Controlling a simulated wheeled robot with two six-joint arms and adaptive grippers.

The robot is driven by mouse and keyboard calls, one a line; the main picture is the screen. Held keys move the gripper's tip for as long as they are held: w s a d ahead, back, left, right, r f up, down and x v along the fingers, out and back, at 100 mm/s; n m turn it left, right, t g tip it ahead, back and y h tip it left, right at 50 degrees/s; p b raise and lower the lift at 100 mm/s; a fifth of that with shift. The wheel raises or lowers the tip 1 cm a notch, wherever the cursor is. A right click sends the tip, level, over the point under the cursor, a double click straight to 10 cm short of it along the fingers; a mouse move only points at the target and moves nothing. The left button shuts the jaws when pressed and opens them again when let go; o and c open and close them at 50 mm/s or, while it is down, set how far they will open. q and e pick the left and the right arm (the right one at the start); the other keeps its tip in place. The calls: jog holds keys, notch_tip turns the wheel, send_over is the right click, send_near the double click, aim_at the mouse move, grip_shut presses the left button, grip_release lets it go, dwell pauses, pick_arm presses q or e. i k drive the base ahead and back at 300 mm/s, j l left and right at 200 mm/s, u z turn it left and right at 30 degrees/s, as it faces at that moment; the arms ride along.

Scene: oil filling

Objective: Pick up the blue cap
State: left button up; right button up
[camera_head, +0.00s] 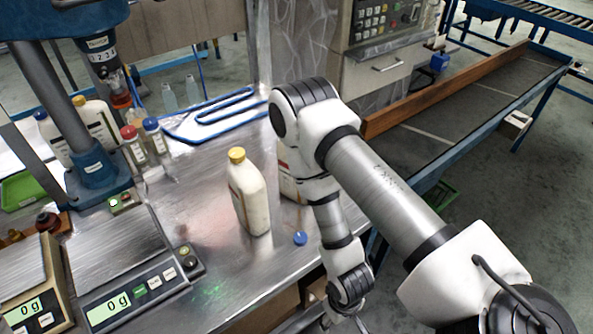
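A small blue cap (300,238) lies on the metal table (205,215), close to its right edge. A cream bottle with a yellow cap (248,195) stands upright to the left of and behind the blue cap. A second bottle (287,185) stands behind my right arm, which hides most of it, including its top. My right arm comes in from the right and bends down past the blue cap. My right gripper (329,321) is at the bottom edge, mostly cut off, below and right of the cap and apart from it. My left gripper is not in view.
Two scales (125,295) reading 0 g stand at the lower left. A press-like machine (95,165) with bottles beside it stands at the left. A blue-edged tray (215,115) lies at the back. A conveyor (470,100) runs at the right.

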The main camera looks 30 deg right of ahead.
aim_at(300, 238)
jog(key=k+z, duration=0.15)
jog(key=z, duration=0.3)
jog(key=k+l+z, duration=0.2)
jog(key=z, duration=0.2)
